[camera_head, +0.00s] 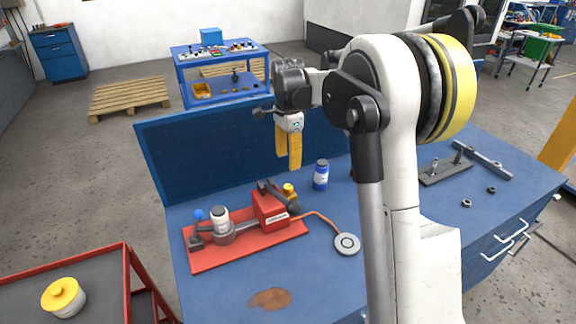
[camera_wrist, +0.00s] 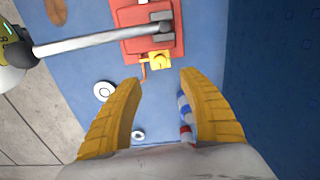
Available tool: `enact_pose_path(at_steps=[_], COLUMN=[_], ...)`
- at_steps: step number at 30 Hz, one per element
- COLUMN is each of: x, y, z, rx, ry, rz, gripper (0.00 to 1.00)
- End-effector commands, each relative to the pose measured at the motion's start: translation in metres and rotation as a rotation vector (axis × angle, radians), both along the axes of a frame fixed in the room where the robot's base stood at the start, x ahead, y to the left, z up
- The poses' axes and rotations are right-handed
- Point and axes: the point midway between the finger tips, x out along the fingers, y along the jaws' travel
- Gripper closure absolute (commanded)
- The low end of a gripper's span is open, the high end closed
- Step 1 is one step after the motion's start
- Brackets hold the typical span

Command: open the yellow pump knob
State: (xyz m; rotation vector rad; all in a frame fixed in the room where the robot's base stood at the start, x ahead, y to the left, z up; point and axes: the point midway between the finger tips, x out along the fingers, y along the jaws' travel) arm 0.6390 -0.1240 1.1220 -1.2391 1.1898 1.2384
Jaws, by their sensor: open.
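The yellow pump knob (camera_head: 288,189) sits at the right end of the red pump (camera_head: 270,208), which stands on a red base plate on the blue bench. The wrist view shows the knob (camera_wrist: 160,61) at the edge of the red pump body, beyond the fingertips. My gripper (camera_head: 288,162) hangs above the bench with its yellow fingers pointing down, above and behind the knob and apart from it. In the wrist view my gripper (camera_wrist: 162,80) is open with nothing between the fingertips.
A blue-and-white bottle (camera_head: 321,175) stands right of the pump. An orange cable runs to a round grey disc (camera_head: 347,243). A white jar (camera_head: 220,219) and a blue knob (camera_head: 199,214) are on the pump's left. A blue panel (camera_head: 200,165) rises behind the bench.

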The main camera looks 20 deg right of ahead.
Motion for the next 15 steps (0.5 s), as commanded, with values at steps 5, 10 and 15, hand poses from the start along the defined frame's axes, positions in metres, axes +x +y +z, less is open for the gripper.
enact_pose_path(at_steps=[5, 10, 15], x=[0.000, 0.000, 0.000], y=[0.000, 0.000, 0.000], z=[-0.011, -0.041, -0.076], rx=[0.000, 0.000, 0.000], ry=[0.000, 0.000, 0.000], rz=[-0.045, -0.045, -0.044], gripper=[0.51, 0.51, 0.51])
